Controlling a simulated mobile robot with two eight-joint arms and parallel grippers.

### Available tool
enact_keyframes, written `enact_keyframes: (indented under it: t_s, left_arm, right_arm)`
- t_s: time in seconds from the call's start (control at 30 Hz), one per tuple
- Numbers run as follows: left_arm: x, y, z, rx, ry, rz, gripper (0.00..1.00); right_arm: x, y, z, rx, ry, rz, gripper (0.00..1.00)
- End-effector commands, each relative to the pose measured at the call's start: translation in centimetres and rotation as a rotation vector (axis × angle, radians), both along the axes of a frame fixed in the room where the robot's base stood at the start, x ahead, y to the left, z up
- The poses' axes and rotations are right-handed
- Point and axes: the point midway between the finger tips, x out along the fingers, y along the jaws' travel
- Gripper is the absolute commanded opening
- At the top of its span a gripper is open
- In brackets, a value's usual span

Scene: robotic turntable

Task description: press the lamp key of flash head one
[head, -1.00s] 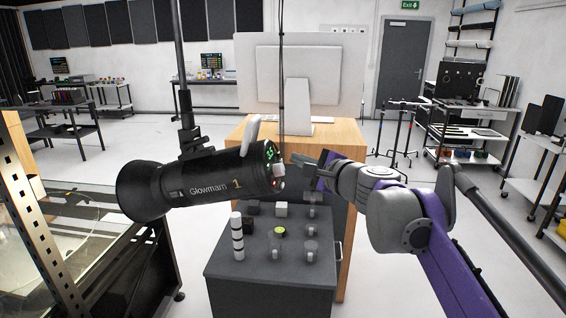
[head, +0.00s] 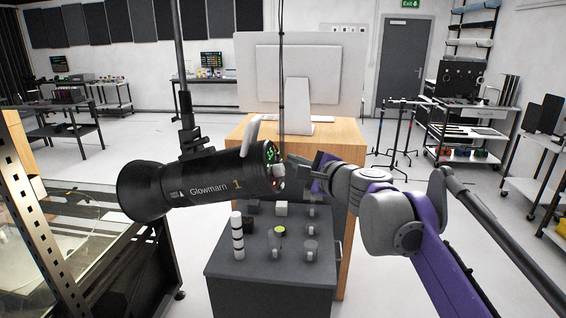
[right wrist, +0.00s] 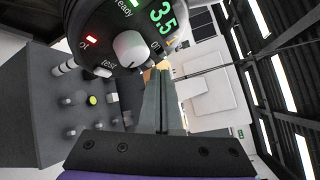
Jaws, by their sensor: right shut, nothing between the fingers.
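Flash head one (head: 210,178) is a black cylinder marked "Glowmarn 1", hanging from a pole at the left of centre in the head view. Its rear panel (right wrist: 95,40) fills the top of the right wrist view, with a white knob (right wrist: 130,48), a green "3.5" readout, a red light and a small white key (right wrist: 103,72) by the word "test". I cannot make out a lamp key label. My right gripper (head: 290,167) is shut and empty beside the rear panel. In the right wrist view its fingertips (right wrist: 160,72) are just below the panel's edge; contact cannot be told.
A dark cart (head: 270,262) with several small items stands below the flash head. A wooden desk (head: 345,132) with a monitor (head: 298,75) is behind it. Thin cables hang close to the rear panel. A glass-topped bench (head: 60,245) is at the left.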

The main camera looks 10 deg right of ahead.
Motion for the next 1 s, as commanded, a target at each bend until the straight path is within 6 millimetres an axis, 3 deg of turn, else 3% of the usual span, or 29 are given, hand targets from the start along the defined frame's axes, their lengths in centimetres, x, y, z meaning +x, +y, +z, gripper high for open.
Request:
enact_keyframes:
  t_s: [0.7,1.0]
  left_arm:
    - [0.1,0.0,0.4,0.0,-0.003,0.0,0.0]
    - [0.4,0.0,1.0,0.0,-0.007,0.0,0.0]
  right_arm:
    - [0.3,0.7,-0.2,0.0,0.0,0.001,0.0]
    - [-0.1,-0.3,0.2,0.0,-0.001,0.0,0.0]
